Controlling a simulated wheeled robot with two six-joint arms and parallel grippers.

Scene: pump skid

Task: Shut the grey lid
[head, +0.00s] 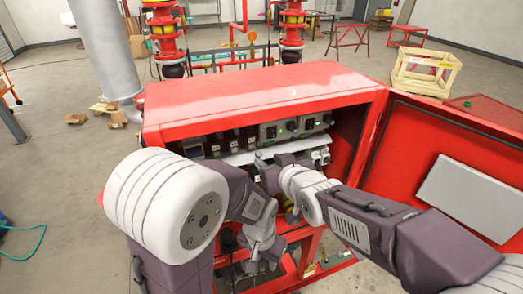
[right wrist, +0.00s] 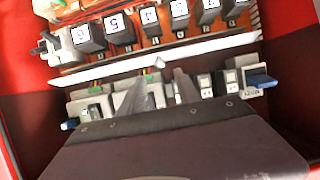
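A long pale grey strip (head: 272,149), which looks like the lid, lies across the inside of the red cabinet, below the upper row of devices. The same strip (right wrist: 160,61) crosses the right wrist view between two rows of devices. I cannot tell its hinge or angle. My right gripper (head: 268,168) is inside the cabinet, just below the strip. In the right wrist view its two fingers (right wrist: 158,92) stand apart with nothing clearly between them, their tips close to the strip. My left gripper (head: 262,250) is lower, in front of the cabinet; its fingers are hidden.
The red cabinet (head: 260,95) is open, its door (head: 440,150) swung right with a grey panel on it. Numbered relays (right wrist: 120,30) line one side of the strip and terminal blocks (right wrist: 225,80) the other. A wooden crate (head: 425,72) stands behind the door.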

